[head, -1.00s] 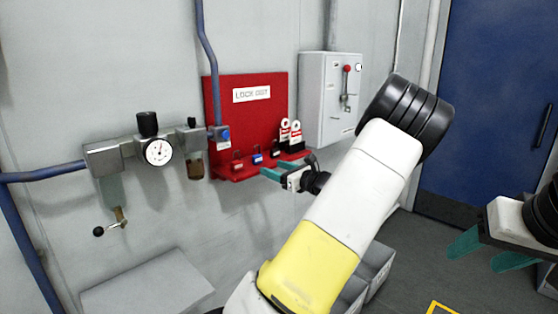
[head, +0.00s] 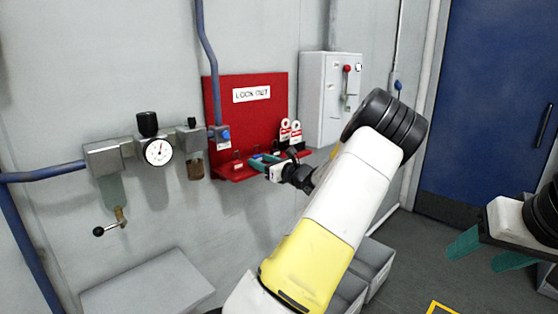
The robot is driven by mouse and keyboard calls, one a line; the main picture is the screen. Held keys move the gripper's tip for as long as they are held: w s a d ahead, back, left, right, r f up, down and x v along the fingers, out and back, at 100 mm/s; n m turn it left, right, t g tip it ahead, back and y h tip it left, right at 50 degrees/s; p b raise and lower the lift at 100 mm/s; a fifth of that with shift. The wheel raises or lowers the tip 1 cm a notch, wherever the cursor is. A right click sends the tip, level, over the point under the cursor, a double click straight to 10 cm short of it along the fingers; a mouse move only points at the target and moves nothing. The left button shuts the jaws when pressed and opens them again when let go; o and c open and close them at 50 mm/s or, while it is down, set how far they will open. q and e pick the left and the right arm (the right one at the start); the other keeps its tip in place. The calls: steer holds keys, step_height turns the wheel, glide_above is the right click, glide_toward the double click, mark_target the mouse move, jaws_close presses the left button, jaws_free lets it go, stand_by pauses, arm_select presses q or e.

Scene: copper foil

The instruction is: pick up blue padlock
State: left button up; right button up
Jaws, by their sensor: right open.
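The blue padlock (head: 256,158) is on the shelf of the red lockout board (head: 245,115) in the head view. Most of it is hidden by my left gripper's teal fingers. My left gripper (head: 260,162) is at the shelf with its fingertips at the padlock. I cannot tell whether they are closed on it. My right gripper (head: 486,253) is at the far right, open and empty, well away from the board.
A red padlock (head: 237,164) sits left of the blue one on the shelf. Red-and-white lockout tags (head: 291,131) stand to the right. A grey switch box (head: 330,100) is right of the board. A gauge assembly (head: 157,151) is on the wall at left.

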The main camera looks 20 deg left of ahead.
arm_select(q)
jaws_close()
steer(key=shift+r, duration=0.15)
